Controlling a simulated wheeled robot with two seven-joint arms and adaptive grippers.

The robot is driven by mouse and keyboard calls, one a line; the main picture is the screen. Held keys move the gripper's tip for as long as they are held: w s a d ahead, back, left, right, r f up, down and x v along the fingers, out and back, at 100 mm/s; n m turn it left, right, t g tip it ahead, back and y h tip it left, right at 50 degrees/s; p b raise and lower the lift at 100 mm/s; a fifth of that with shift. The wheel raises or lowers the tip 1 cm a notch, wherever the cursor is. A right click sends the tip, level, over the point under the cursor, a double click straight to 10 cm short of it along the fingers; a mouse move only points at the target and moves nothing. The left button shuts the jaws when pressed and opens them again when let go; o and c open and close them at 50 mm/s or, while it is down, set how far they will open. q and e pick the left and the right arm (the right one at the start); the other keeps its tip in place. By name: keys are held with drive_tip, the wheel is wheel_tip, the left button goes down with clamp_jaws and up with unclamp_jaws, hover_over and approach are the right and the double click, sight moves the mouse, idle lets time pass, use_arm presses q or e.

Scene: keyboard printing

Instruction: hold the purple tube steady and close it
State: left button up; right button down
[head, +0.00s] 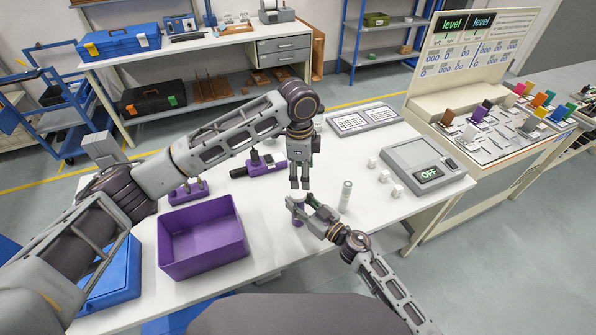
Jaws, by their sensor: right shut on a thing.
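The purple tube (298,218) stands upright near the front edge of the white table, partly hidden by my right gripper. A pale top shows at its upper end; I cannot tell whether this is a cap. My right gripper (304,205) comes in from the lower right and is shut on the tube from the side. My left gripper (299,186) points straight down just above the tube's top, its two fingers close together. A small gap shows between them, and I cannot tell whether they hold anything.
A grey-green tube (345,196) stands just right of my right gripper. An open purple bin (203,262) is on the left. Small white cubes (385,176) and a grey device reading OFF (424,163) are on the right. A purple rack (188,194) stands behind the bin.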

sight(298, 192)
use_arm(q)
drive_tip(key=n, duration=0.6)
drive_tip(key=shift+a, duration=0.25)
drive_tip(key=n, duration=0.5)
drive_tip(key=shift+a+n, duration=0.15)
drive_tip(key=shift+n, duration=0.25)
drive_tip(key=n, duration=0.6)
drive_tip(key=shift+a+y, duration=0.15)
drive_tip(key=shift+y, duration=0.15)
drive_tip(key=n, duration=0.6)
drive_tip(key=shift+s, duration=0.1)
drive_tip(key=shift+f, duration=0.2)
drive_tip(key=shift+f, duration=3.85)
drive_tip(key=shift+c, duration=0.3)
